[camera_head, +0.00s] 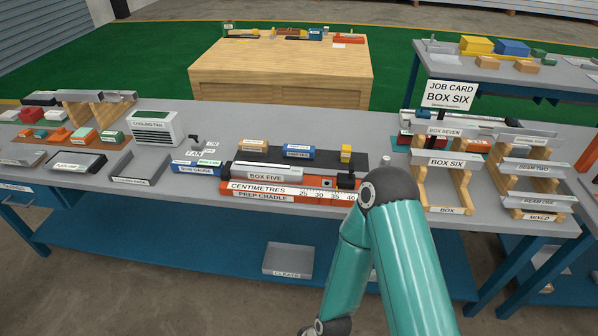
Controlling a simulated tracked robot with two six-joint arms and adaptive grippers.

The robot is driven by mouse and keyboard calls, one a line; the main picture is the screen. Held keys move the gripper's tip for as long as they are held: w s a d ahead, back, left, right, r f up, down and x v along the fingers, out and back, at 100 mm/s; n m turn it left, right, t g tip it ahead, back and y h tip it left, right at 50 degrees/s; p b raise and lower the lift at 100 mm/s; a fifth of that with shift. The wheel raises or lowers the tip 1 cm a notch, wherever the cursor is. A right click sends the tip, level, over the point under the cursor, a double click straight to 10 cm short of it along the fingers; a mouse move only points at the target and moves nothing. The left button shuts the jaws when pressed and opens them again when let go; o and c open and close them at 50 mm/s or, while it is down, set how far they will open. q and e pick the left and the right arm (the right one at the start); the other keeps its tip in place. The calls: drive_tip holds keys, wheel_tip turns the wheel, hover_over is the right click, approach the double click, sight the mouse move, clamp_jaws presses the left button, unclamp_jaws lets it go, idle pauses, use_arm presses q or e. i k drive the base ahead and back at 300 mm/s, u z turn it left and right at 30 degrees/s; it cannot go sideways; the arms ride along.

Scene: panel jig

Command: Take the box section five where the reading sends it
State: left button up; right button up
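The box section five (265,177), a grey bar labelled BOX FIVE, lies along the prep cradle (262,197). A white centimetre scale (270,188) runs along the cradle's front, with 25, 30, 35 and 40 legible. A red part and a dark block sit at the cradle's right; I cannot tell an exact reading. The job card (449,94) reads BOX SIX. The BOX rack (459,190) holds bars labelled BOX SEVEN (444,131) and BOX SIX (445,163). My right arm's teal links cross the front, right of the cradle. Neither gripper shows.
The MIXED rack (539,215) at right holds bars labelled BEAM TWO and BEAM ONE. A cooling fan (153,127), trays and small blocks occupy the left. A dark mat (272,156) with blocks lies behind the cradle. A tray (288,259) sits on the lower shelf.

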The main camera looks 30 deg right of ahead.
sight(239, 169)
drive_tip(key=i, duration=1)
drive_tip(key=z, duration=0.1)
